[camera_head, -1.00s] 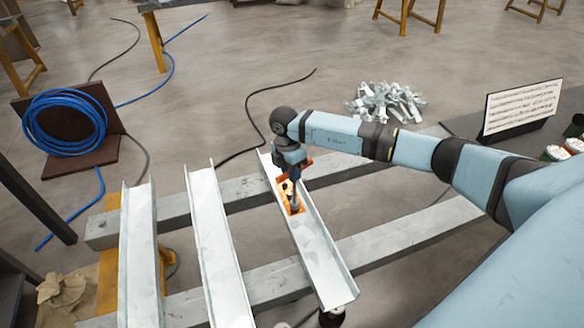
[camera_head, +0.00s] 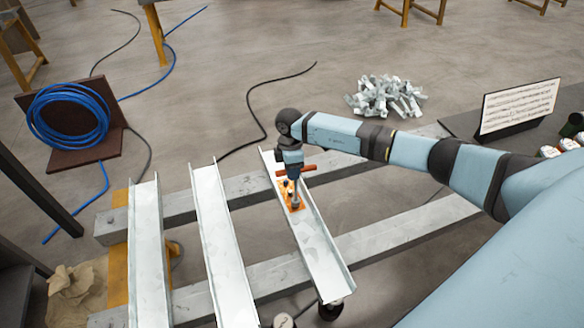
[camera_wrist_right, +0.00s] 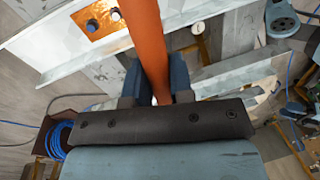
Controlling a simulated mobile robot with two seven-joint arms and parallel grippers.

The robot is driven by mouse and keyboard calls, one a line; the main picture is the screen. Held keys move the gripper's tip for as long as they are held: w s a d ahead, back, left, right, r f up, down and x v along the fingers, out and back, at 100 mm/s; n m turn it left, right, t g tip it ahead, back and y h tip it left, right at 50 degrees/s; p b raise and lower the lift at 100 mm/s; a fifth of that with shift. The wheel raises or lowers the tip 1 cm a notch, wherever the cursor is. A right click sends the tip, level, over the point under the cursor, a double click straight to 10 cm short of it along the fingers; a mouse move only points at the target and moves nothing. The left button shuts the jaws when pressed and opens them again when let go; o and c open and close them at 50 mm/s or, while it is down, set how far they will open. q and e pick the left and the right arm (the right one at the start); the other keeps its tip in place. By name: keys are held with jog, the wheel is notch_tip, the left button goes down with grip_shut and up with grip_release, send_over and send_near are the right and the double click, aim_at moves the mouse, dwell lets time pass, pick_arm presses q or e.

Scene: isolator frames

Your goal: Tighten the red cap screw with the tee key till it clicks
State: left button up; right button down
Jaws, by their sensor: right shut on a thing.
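My right gripper (camera_head: 291,170) is above the right-hand metal channel (camera_head: 325,262). It is shut on the orange crossbar of the tee key (camera_head: 309,168), which sticks out on both sides. In the right wrist view the orange bar (camera_wrist_right: 148,42) runs between the two fingers (camera_wrist_right: 156,85). The key's grey shaft points down to an orange plate (camera_head: 299,208) in the channel. The plate (camera_wrist_right: 80,17) also shows in the wrist view, with a dark bolt head (camera_wrist_right: 93,25) on it. I cannot make out the red cap screw or whether the key is seated on it. My left gripper is out of view.
Two more channels (camera_head: 150,250) (camera_head: 222,245) lie to the left across grey beams (camera_head: 400,218). A blue hose coil (camera_head: 68,115) stands at the left. A pile of metal pieces (camera_head: 385,98) and a printed board (camera_head: 518,108) are at the right.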

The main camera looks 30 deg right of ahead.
dwell(0.3)
jog(key=shift+r+p, duration=0.8)
jog(key=shift+r, duration=0.4)
jog(key=shift+f, duration=0.1)
